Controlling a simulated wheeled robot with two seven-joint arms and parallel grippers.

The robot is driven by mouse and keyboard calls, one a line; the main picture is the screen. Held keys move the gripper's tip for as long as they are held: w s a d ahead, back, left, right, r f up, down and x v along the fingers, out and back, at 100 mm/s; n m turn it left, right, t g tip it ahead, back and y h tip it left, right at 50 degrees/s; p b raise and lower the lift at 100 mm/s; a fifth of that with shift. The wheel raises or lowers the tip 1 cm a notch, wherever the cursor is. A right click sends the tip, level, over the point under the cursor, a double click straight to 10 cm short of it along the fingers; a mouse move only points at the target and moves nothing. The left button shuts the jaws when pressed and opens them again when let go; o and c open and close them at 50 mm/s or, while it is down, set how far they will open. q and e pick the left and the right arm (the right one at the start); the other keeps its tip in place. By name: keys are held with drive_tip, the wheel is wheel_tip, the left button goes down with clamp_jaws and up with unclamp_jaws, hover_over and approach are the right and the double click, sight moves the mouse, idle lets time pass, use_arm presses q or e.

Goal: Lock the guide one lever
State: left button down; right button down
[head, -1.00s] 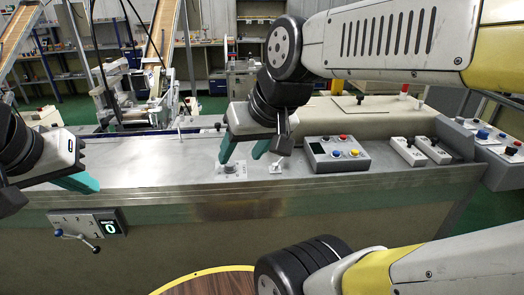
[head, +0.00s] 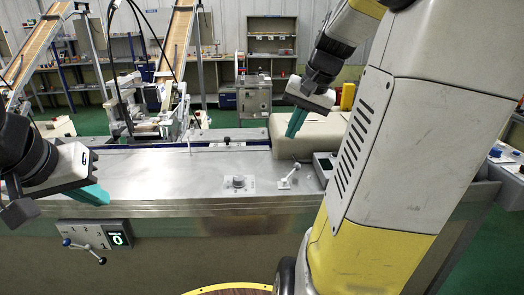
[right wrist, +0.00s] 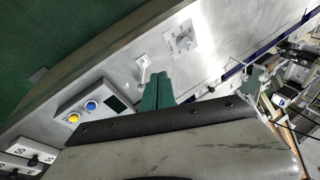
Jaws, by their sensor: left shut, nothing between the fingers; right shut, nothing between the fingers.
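A small lever with a pale handle (head: 288,178) stands on a white plate on the steel machine top. It also shows in the right wrist view (right wrist: 144,68), close beside my right fingertips. A round dial (head: 238,182) sits to its left. A crank-like handle (head: 84,248) is on the machine's front panel. I cannot read which control is guide one. My right gripper (head: 297,122) is shut and empty, above and beyond the small lever in the head view. My left gripper (head: 95,194) is shut and empty at the left, over the machine's front edge.
A control box with buttons (right wrist: 88,105) is right of the small lever, mostly hidden by my right arm in the head view. A beige housing (head: 312,138) stands behind. The steel top (head: 160,180) between my grippers is mostly clear.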

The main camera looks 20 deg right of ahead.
drive_tip(key=w+d+f+m, duration=0.1)
drive_tip(key=d+f+m, duration=0.1)
drive_tip(key=d, duration=0.5)
drive_tip(key=w+d+f+m+y, duration=0.1)
drive_tip(key=w+d+f+m, duration=0.1)
drive_tip(key=d, duration=0.5)
drive_tip(key=shift+d+f, duration=0.1)
approach(291, 173)
drive_tip(key=w+d+f, duration=0.1)
drive_tip(key=w+f, duration=0.1)
drive_tip(key=w+d+f, duration=0.1)
drive_tip(key=f, duration=0.1)
drive_tip(key=shift+d, duration=0.3)
drive_tip(key=shift+w+a+f, duration=0.2)
drive_tip(key=shift+f, duration=0.15)
